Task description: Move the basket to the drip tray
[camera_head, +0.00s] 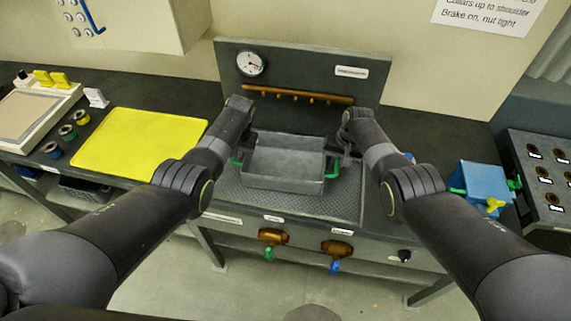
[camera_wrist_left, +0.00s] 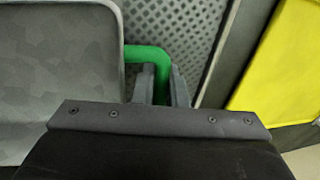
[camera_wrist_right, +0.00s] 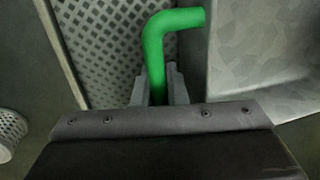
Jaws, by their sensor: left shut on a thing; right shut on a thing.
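The basket, a grey metal open box (camera_head: 283,184) with a green handle at each side, is level over the perforated drip tray (camera_head: 345,207) and looks empty. I cannot tell whether it touches the tray or hangs just above it. My left gripper (camera_head: 236,161) is shut on the basket's left green handle, which shows in the left wrist view (camera_wrist_left: 146,53). My right gripper (camera_head: 335,166) is shut on the right green handle, seen in the right wrist view (camera_wrist_right: 170,26). The fingers hide part of each handle.
A back panel with a round gauge (camera_head: 250,63) and a copper pipe (camera_head: 300,96) rises behind the tray. A yellow mat (camera_head: 135,143) lies left. A blue box (camera_head: 485,182) with green handles and a yellow tap stands right. Brass valves (camera_head: 272,236) are below the front edge.

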